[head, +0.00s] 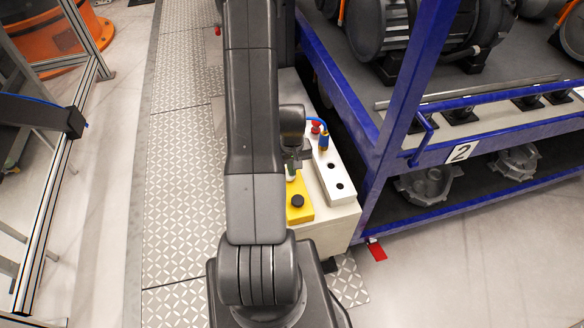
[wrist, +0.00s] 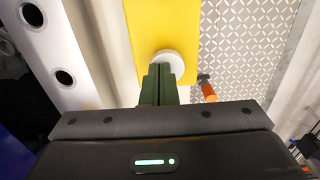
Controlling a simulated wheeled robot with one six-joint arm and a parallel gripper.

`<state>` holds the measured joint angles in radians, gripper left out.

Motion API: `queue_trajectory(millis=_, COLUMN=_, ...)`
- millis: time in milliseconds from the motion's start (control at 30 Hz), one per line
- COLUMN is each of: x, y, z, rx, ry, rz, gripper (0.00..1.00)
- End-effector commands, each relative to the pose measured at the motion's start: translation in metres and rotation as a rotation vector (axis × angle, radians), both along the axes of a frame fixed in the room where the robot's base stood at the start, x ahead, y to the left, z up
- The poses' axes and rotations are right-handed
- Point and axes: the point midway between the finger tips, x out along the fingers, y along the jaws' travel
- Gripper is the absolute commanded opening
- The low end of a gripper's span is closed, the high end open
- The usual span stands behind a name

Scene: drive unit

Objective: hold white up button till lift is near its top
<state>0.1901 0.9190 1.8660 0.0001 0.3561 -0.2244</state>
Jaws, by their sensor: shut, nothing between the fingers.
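The white up button (wrist: 168,58) is a round cap on a yellow panel in the wrist view. The yellow panel (head: 302,214) also shows in the head view, with a black button (head: 297,201) on its near part. My gripper (wrist: 160,70) is shut and empty, its dark green fingers together at the white button's near edge. The fingertips overlap the button in the picture; I cannot tell whether they press it. In the head view my arm and gripper (head: 290,172) cover much of the panel's far part. I cannot tell which part of the scene is the lift.
A white box (head: 334,184) with dark holes stands right of the panel. A blue-framed rack (head: 408,125) marked 2 holds motors and castings close on the right. An orange-tipped part (wrist: 209,92) lies beside the panel. Patterned floor plates (head: 180,150) lie clear on the left.

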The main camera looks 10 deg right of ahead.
Motion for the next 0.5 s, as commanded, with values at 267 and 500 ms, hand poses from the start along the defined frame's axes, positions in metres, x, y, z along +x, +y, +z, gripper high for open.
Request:
queue_trajectory(millis=267, x=-0.001, y=0.0, z=-0.023, rx=0.001, ry=0.002, rz=0.0, gripper=0.0)
queue_trajectory(millis=500, x=-0.003, y=0.001, z=-0.024, rx=0.002, ry=0.007, rz=-0.001, gripper=0.0)
